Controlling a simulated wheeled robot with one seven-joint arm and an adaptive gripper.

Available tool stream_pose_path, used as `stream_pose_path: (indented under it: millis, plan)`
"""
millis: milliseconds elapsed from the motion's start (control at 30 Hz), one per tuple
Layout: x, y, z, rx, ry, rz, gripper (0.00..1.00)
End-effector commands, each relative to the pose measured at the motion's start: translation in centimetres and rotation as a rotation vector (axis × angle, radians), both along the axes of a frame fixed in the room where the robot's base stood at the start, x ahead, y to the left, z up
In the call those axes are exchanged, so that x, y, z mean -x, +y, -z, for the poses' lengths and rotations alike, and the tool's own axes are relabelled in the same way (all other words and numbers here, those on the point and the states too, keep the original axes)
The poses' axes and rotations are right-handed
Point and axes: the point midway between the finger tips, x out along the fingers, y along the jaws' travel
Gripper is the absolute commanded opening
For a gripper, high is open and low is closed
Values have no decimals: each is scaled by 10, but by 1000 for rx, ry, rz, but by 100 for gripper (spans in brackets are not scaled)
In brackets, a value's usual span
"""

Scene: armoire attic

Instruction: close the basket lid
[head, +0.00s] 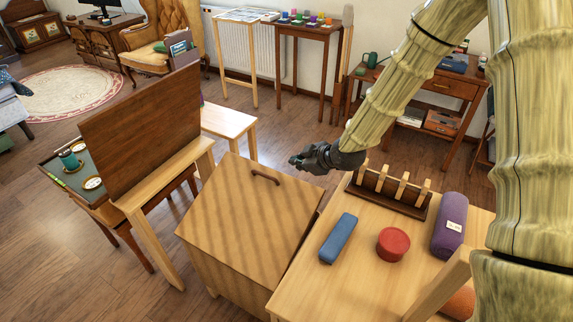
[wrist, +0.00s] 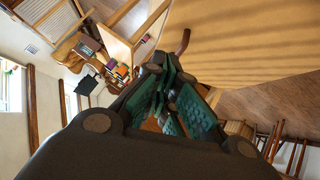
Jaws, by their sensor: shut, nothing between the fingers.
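The basket (head: 228,285) is a box with tan, diagonally striped sides, standing on the floor in the middle of the head view. Its striped lid (head: 240,220) lies over the top, with a brown curved handle (head: 265,178) near the far edge. A dark line runs along the lid's right side; I cannot tell whether the lid sits fully down. In the wrist view the lid (wrist: 260,40) fills the upper right, and the handle (wrist: 183,42) shows beyond the fingers. My gripper (head: 296,160) is shut and empty, right of the handle and apart from it. Its fingers (wrist: 165,105) also show in the wrist view.
A light wood table (head: 345,285) stands close on the basket's right, bearing a blue case (head: 338,238), a red round tin (head: 393,244), a purple roll (head: 450,225) and a pegged rack (head: 390,192). A dark upright board (head: 145,115) stands to the left.

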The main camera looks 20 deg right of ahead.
Motion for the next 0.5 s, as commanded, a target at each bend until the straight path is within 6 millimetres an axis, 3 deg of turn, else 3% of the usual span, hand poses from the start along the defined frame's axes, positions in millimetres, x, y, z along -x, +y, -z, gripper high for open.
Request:
stream_pose_path:
  millis: [500]
  plan:
    - [-43,22,40,-2,1,-2,0]
